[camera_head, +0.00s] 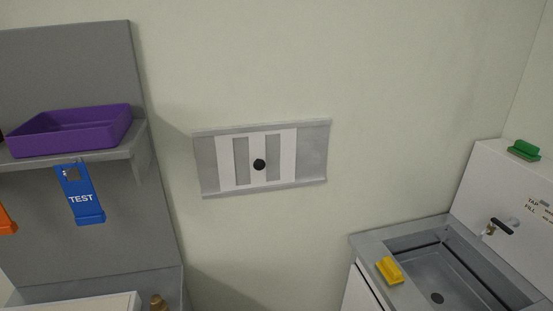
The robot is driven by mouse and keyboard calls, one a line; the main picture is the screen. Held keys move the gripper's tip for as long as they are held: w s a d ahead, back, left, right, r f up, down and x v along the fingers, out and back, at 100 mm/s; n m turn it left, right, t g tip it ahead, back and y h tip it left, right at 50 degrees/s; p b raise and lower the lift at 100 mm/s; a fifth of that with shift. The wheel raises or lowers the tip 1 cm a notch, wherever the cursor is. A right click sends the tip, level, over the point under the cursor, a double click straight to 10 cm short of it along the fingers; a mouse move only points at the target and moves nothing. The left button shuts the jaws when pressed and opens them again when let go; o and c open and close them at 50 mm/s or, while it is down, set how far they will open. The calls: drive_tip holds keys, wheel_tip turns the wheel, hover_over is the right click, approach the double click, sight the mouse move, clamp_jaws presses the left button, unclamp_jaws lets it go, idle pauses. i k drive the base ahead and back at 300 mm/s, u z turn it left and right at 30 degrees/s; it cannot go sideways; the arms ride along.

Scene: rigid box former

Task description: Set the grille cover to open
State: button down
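The grille (314,157) is a grey rectangular plate on the pale wall, with a rail along its top and its bottom. A white cover panel (284,158) with grey vertical strips sits between the rails, about the middle of the plate. A round black knob (259,165) is on the cover, near its centre. Grey plate shows on both sides of the cover. I cannot tell whether the grey strips are openings or the plate behind. My gripper is not in view.
A purple tray (70,132) stands on a grey shelf (142,132) at left, with a blue TEST tag (80,196) hanging below. A sink (437,278) with a tap (500,226), a yellow block (389,270) and a green block (523,150) is at right. The wall around the grille is clear.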

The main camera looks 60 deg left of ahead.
sight(226, 159)
drive_tip(key=u, duration=2.35)
drive_tip(key=k, duration=1.3)
drive_tip(key=u, duration=0.6)
drive_tip(key=i, duration=0.5)
drive_tip(key=u, duration=0.6)
drive_tip(key=i, duration=0.85)
drive_tip(key=z, duration=0.2)
